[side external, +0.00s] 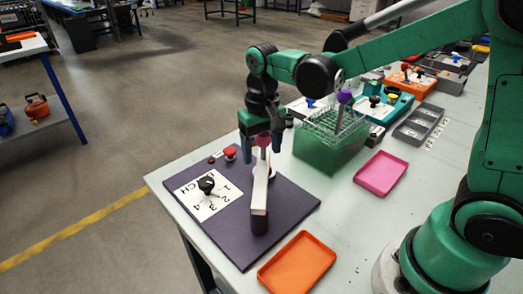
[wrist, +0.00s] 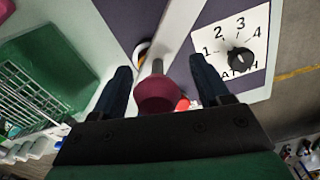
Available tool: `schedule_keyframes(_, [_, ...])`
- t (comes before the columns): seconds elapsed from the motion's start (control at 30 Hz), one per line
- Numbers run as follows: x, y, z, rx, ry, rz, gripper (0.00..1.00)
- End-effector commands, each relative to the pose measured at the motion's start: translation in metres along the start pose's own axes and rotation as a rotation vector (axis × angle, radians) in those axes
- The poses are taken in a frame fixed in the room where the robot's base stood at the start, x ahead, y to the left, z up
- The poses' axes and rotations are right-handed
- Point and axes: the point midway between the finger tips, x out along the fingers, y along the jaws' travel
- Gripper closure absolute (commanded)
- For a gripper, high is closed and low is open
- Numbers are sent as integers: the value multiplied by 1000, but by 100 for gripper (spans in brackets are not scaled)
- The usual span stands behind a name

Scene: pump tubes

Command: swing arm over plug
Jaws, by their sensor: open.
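A white swing arm (side external: 260,188) stands on a dark purple board (side external: 295,212). Its near end is at a dark cylindrical post (side external: 259,222), and its far end carries a maroon ball knob (side external: 263,140) on a short stem. My gripper (side external: 263,146) is above the far end, pointing down. In the wrist view the knob (wrist: 157,95) lies between my two spread fingers (wrist: 163,78), with gaps on both sides. A round white and orange piece (wrist: 141,52), possibly the plug, shows beside the bar; it is partly hidden.
A black dial (side external: 206,185) on a numbered white plate and a red button (side external: 230,152) are on the board's left. A green bin with a wire rack (side external: 325,153), an orange tray (side external: 298,262) and a pink tray (side external: 380,174) stand to the right.

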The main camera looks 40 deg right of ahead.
Motion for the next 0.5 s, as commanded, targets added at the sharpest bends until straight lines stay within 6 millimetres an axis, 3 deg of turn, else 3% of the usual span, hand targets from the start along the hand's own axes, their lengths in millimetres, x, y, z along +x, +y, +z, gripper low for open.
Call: schedule_keyframes(0.5, [-51, 0, 0, 0, 0, 0, 31])
